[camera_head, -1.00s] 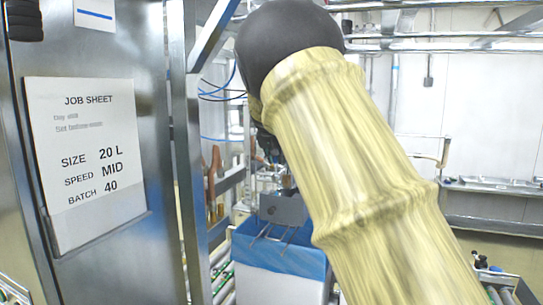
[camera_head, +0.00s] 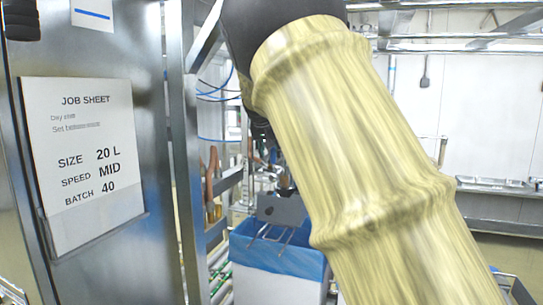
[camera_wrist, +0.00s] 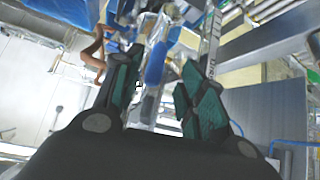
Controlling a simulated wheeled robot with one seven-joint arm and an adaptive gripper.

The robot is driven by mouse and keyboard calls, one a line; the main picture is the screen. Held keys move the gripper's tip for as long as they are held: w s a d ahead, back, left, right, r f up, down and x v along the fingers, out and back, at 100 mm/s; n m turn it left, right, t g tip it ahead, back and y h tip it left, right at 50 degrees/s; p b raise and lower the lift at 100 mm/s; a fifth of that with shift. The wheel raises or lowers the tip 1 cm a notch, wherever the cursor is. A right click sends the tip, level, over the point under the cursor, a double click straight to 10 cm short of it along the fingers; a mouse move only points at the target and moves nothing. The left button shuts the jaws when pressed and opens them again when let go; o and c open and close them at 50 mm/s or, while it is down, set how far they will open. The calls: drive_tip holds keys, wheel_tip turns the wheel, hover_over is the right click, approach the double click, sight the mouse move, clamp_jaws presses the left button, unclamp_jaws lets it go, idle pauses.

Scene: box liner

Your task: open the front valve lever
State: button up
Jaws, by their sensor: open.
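My gripper (camera_wrist: 160,62) is open in the wrist view, with its two dark, green-padded fingers apart and nothing visibly held between them. In the head view my sleeved arm hides most of it. A copper-brown curved pipe (camera_head: 211,175) with brass fittings (camera_head: 214,212) at its foot stands just right of the steel post. A similar brown part (camera_wrist: 95,52) shows at the upper left of the wrist view, left of and apart from my fingers. I cannot pick out the front valve lever for certain in either view.
A white box (camera_head: 276,287) with a blue liner (camera_head: 285,257) stands below my arm. A steel cabinet (camera_head: 110,250) with a job sheet (camera_head: 85,160) is close on the left, beside a steel post (camera_head: 182,150). A roller conveyor (camera_head: 220,275) runs beside the box.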

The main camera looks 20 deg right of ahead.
drive_tip(key=v, duration=0.6)
drive_tip(key=shift+s+a+r, duration=0.15)
drive_tip(key=shift+s+r, duration=0.05)
drive_tip(key=shift+s, duration=0.1)
